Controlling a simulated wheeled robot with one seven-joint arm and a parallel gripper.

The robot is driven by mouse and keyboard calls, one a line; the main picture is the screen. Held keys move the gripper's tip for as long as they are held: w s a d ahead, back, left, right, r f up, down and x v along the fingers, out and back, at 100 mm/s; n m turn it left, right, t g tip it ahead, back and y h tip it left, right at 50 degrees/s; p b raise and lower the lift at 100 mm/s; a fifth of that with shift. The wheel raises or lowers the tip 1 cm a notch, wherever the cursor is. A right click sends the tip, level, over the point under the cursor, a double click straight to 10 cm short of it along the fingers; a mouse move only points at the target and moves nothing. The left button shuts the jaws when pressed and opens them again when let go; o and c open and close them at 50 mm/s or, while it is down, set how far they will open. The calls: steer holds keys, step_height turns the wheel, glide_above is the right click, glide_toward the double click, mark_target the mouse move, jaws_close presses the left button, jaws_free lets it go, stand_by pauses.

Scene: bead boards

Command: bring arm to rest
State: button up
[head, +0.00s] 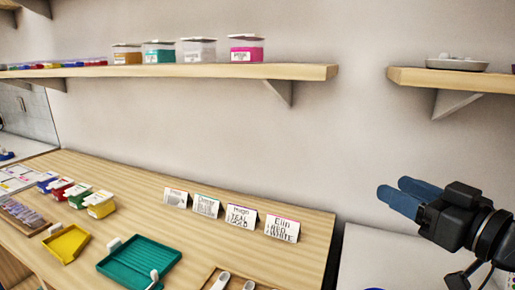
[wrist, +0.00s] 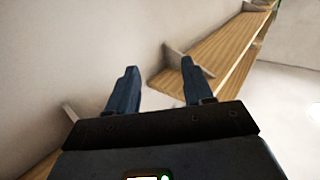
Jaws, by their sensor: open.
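My gripper (head: 402,196) is at the right of the head view, raised over a white surface to the right of the wooden table. Its two blue fingers point left toward the wall. In the wrist view my gripper (wrist: 156,80) has its fingers apart with nothing between them but wall and a shelf beyond. It touches nothing that I can see.
The wooden table (head: 310,220) holds a teal tray (head: 140,262), a yellow tray (head: 67,244), small lidded boxes and several name cards (head: 282,227). A long shelf (head: 200,71) with jars and a shorter right shelf (head: 450,78) are on the wall. Room around my gripper looks free.

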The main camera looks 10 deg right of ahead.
steer(key=s+a+f+m+h, duration=0.2)
steer(key=s+a+f+m, duration=0.1)
steer(key=s+f, duration=0.1)
steer(key=s+a+f+m+h, duration=0.2)
steer(key=s+a+f+m, duration=0.1)
steer(key=f, duration=0.3)
steer(key=s+a+f+m+h, duration=0.2)
steer(key=s+a+f+m, duration=0.1)
steer(key=s+f, duration=0.2)
steer(key=shift+s+a+f+h, duration=0.25)
steer(key=shift+s+a+h, duration=0.05)
steer(key=shift+s, duration=0.15)
steer(key=s+f+n+g, duration=0.1)
steer(key=s+n, duration=0.1)
steer(key=s, duration=1)
steer(key=s+f+n+g+y, duration=0.1)
steer(key=s+f+n, duration=0.1)
steer(key=s, duration=1)
steer(key=shift+d+f+n, duration=0.15)
steer(key=shift+d+n, duration=0.25)
